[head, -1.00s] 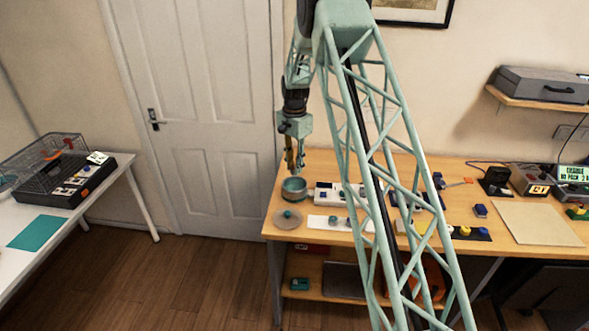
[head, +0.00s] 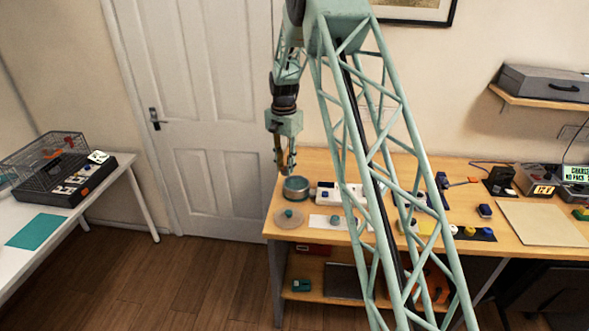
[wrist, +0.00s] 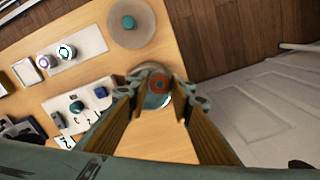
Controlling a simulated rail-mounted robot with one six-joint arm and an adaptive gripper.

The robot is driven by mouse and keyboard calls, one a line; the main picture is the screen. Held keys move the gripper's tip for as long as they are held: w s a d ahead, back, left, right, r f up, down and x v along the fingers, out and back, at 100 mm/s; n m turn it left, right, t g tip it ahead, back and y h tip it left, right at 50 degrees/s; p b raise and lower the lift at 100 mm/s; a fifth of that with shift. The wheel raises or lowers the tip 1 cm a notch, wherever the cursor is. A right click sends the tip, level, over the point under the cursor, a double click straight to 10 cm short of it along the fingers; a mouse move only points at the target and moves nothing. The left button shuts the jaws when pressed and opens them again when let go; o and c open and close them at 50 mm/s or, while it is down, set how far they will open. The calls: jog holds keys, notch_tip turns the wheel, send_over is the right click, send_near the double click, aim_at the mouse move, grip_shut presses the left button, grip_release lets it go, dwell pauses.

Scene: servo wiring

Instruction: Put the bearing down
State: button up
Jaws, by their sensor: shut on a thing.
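My gripper (head: 285,168) hangs over the left end of the wooden bench, just above and slightly left of a teal round pot (head: 296,190). In the wrist view my gripper (wrist: 165,90) has its two fingers on either side of a small round reddish-brown ring with a greyish centre, which looks like the bearing (wrist: 158,84). The fingers are shut on it. The pot (wrist: 153,68) shows behind the ring and is partly hidden by the fingers. The bearing is too small to make out in the head view.
A grey disc (head: 291,224) with a teal knob lies in front of the pot. A white strip (head: 319,223) and a white block with small parts (head: 326,193) lie to the right. My arm hides part of the bench. A white table (head: 91,199) stands at the far left.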

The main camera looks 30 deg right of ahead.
jog(key=s+a+r+n+b, duration=0.2)
jog(key=s+a+n+b, duration=0.2)
jog(key=a, duration=0.6)
jog(key=s+a+r+n+b, duration=0.1)
jog(key=s+a+n+b, duration=0.4)
jog(key=a, duration=0.5)
jog(key=shift+a+r, duration=0.2)
jog(key=shift+r, duration=0.2)
jog(key=shift+s+d, duration=0.1)
jog(key=shift+d, duration=0.05)
